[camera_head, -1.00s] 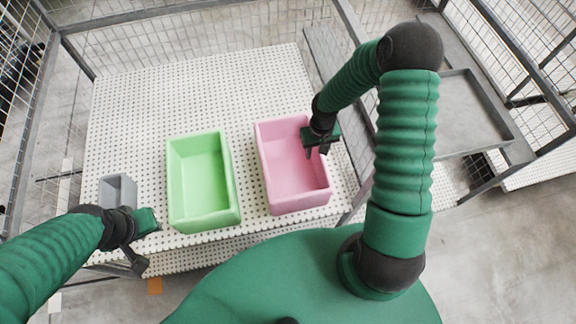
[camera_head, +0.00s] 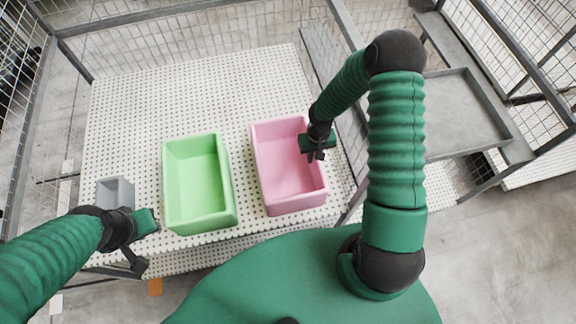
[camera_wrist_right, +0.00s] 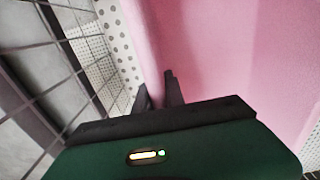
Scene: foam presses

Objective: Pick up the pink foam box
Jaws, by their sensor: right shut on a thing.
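The pink foam box (camera_head: 287,178) is an open-topped tub on the white perforated table, right of the green one. My right gripper (camera_head: 317,156) is at its right wall, with the fingers pointing down over the rim. In the right wrist view the pink wall (camera_wrist_right: 152,45) runs between the two dark fingers (camera_wrist_right: 160,92), which are shut on it. The box looks level; I cannot tell whether it touches the table. My left gripper (camera_head: 146,243) is near the table's front left, away from the pink box; its finger gap is unclear.
A green foam box (camera_head: 198,222) stands left of the pink one. A small grey bin (camera_head: 115,192) is at the table's left edge. The back of the perforated table (camera_head: 200,85) is clear. Wire mesh fencing surrounds it, and a grey tray (camera_head: 465,110) stands at the right.

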